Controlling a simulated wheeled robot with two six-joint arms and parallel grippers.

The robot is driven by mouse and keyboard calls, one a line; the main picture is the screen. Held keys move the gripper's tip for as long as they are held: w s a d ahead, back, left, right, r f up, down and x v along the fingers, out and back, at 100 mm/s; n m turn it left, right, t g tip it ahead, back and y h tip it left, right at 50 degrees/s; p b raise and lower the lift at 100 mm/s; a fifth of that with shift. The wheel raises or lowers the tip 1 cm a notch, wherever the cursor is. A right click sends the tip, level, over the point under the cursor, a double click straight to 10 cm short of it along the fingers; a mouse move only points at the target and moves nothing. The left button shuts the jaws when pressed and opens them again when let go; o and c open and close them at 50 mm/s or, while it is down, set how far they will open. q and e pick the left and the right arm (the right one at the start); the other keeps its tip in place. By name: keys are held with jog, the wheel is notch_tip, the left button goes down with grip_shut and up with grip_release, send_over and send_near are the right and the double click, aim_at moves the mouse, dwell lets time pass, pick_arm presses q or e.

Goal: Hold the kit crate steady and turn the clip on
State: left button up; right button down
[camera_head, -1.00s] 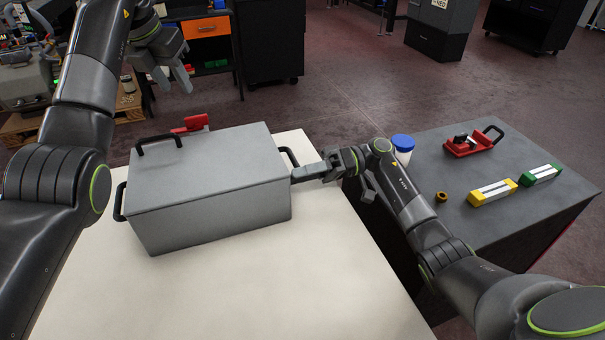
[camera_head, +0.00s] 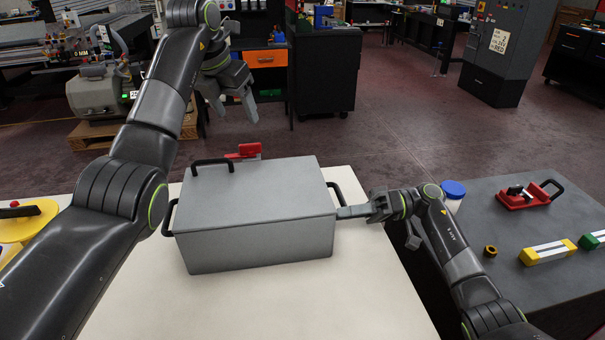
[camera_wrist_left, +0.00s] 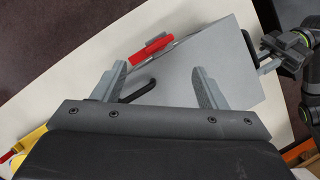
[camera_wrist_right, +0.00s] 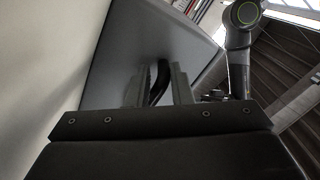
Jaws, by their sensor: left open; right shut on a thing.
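The kit crate (camera_head: 262,239) is a closed grey box on the pale table, with a black handle (camera_head: 212,162) on its lid and handles at both ends. A red clip (camera_head: 243,152) sits at its far edge; it also shows in the left wrist view (camera_wrist_left: 152,50). My left gripper (camera_head: 236,106) is open and empty, raised above and beyond the crate's far side. In the left wrist view its fingers (camera_wrist_left: 158,75) are spread, with the clip beyond them. My right gripper (camera_head: 345,212) is shut on the crate's right end handle (camera_wrist_right: 163,72).
A grey side table (camera_head: 500,235) at the right holds a red clamp-like tool (camera_head: 527,196), a blue-capped container (camera_head: 453,192), a brass ring (camera_head: 490,251) and yellow and green blocks. A yellow item (camera_head: 22,226) lies at the left. The pale table (camera_head: 355,295) is clear in front.

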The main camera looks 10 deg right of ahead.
pick_arm(q)
jog(key=w+d+r+m+t+h, duration=0.3)
jog(key=d+r+m+t+h, duration=0.35)
jog(key=d+r+h, duration=0.7)
notch_tip(320, 180, up, 12)
jog(key=t+h, duration=0.3)
jog(key=w+a+r+n+t+y, duration=0.3)
jog(key=a+r+n+t+y, duration=0.3)
jog(key=a+n+t+y, duration=0.35)
jog(key=w+a+f+n+t+y, duration=0.2)
jog(key=a+n+t+y, duration=0.15)
jog(key=n+y, duration=0.5)
jog(key=m+g, duration=0.5)
jog(key=g, duration=1.6)
send_near(250, 144)
jog(key=shift+n+y, duration=0.25)
jog(key=shift+y, duration=0.2)
jog(key=x, duration=0.8)
jog(key=shift+w+d+f, duration=0.1)
jog(key=shift+d+f, duration=0.15)
jog(key=shift+d, duration=0.1)
